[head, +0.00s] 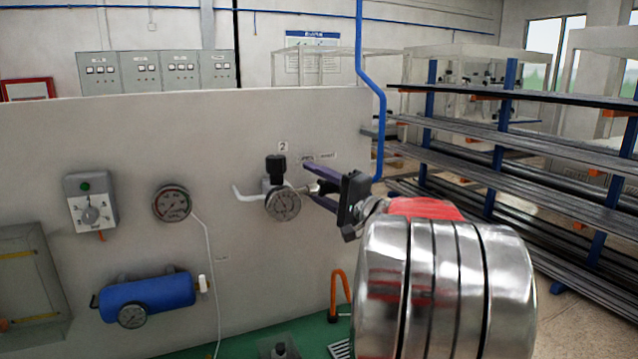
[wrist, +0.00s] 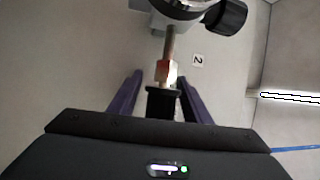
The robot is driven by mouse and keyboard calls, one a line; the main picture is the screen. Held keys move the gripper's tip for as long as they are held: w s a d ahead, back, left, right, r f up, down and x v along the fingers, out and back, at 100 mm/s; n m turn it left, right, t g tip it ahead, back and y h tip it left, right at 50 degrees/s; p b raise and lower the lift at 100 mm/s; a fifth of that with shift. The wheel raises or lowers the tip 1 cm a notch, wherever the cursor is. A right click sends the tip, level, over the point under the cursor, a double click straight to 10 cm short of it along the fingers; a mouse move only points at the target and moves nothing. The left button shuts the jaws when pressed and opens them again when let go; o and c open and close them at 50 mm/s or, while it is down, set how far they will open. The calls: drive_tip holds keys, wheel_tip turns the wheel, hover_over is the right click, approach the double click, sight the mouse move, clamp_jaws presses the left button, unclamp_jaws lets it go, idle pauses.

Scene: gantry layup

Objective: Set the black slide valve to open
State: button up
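In the head view my gripper (head: 308,182) reaches to the panel just right of a round gauge (head: 283,204). There the fingers mostly hide the valve. A small label (head: 320,156) is above it; I cannot read it surely. The valve's setting is not clear.
The grey panel (head: 130,140) carries a black knob (head: 276,168) above the gauge, another gauge (head: 172,203), a dial box (head: 91,203) and a blue cylinder (head: 148,294). An orange bent pipe (head: 339,292) stands below. A pipe rack (head: 500,165) is at the right.

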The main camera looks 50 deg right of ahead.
drive_tip(key=shift+s+d, duration=0.15)
drive_tip(key=shift+d, duration=0.05)
drive_tip(key=shift+s+d, duration=0.1)
drive_tip(key=shift+s, duration=0.35)
drive_tip(key=s+f, duration=0.2)
drive_tip(key=s, duration=1)
drive_tip(key=shift+s+f, duration=0.15)
drive_tip(key=shift+s, duration=0.2)
